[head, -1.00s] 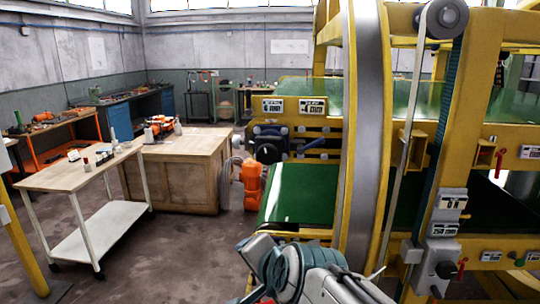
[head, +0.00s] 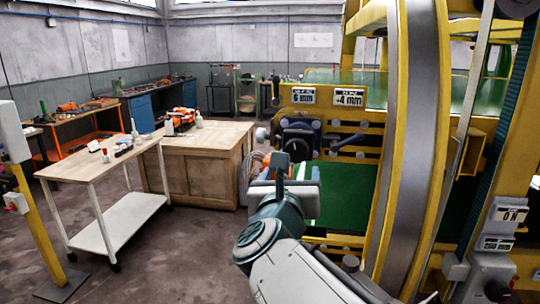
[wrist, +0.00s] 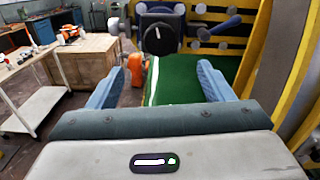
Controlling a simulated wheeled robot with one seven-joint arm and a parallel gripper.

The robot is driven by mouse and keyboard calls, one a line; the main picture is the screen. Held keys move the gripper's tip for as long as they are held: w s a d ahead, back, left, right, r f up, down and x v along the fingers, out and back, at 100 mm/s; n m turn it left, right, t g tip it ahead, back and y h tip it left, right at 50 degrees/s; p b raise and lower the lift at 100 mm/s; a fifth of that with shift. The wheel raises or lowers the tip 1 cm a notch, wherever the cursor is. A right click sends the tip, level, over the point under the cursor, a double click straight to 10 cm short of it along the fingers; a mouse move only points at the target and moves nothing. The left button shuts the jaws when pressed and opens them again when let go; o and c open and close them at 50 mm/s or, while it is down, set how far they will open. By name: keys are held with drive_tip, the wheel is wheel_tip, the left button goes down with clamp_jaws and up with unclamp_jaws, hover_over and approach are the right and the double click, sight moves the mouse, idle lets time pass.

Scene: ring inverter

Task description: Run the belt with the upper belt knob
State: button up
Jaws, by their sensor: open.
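A black round knob with a white pointer line (wrist: 158,38) sits on a dark blue housing ahead of my gripper in the wrist view. In the head view this knob (head: 297,143) is on the machine's end, below the label plates. The pictures do not name it as the upper belt knob. In the head view my gripper (head: 285,180) partly hides the belt's end.
The yellow frame and grey ring (head: 412,130) stand close at right. A control box with another dark knob (head: 494,290) is at lower right. An orange part (wrist: 136,68) lies just left of the belt. The cart (head: 100,170) and wooden bench (head: 200,160) stand left; floor between is clear.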

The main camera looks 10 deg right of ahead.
sight(296, 153)
drive_tip(key=x, duration=1.1)
drive_tip(key=shift+w+d+f+p, duration=0.1)
drive_tip(key=shift+w+d+p, duration=0.05)
drive_tip(key=shift+w+p, duration=0.2)
drive_tip(key=c, duration=1)
